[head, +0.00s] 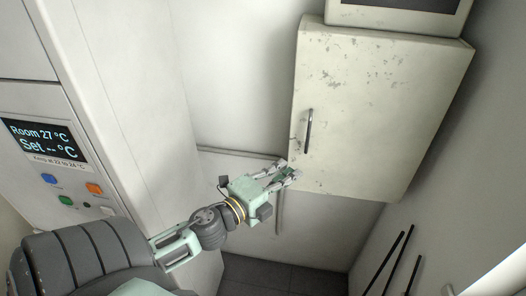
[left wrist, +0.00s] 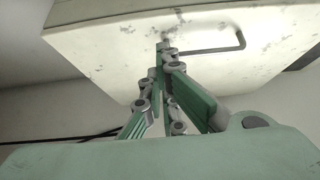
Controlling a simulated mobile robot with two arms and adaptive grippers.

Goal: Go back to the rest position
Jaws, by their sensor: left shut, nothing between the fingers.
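My left gripper (head: 285,172) is shut and empty. In the head view it reaches up from the lower left to just left of the lower part of a wall cabinet (head: 385,110). The cabinet has a pale, chipped door with a dark bar handle (head: 309,130), and the door looks closed. The fingertips are below the handle and appear apart from it. In the left wrist view the closed fingertips (left wrist: 166,55) show in front of the cabinet, with the handle (left wrist: 240,42) to their right. My right gripper is not in view.
A control panel (head: 42,140) with a temperature display and coloured buttons is on the left. A box with a dark screen (head: 400,5) stands on the cabinet. Dark rods (head: 385,262) lean at the lower right. Dark floor (head: 290,278) shows below.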

